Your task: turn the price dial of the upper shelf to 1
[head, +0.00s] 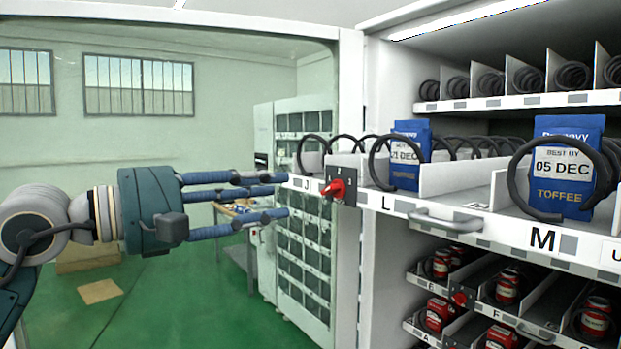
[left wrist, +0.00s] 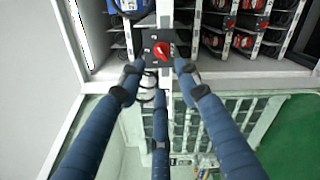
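The red price dial (head: 336,188) sits on a dark plate at the left end of the upper shelf (head: 390,203), between the J and L labels. Small white marks show around it, but I cannot tell which one the knob points to. My left gripper (head: 283,194) comes in from the left with its three blue fingers spread, tips just left of the dial. In the left wrist view the dial (left wrist: 163,51) lies ahead of the open fingers (left wrist: 159,80), with no finger visibly closed on it. My right gripper is not in view.
A wire coil (head: 314,150) stands close above the left fingertips. Lower shelves hold red cans (head: 507,285) and another red dial (head: 460,298). A shelf handle (head: 446,219) protrudes. Open floor (head: 180,290) lies below the arm.

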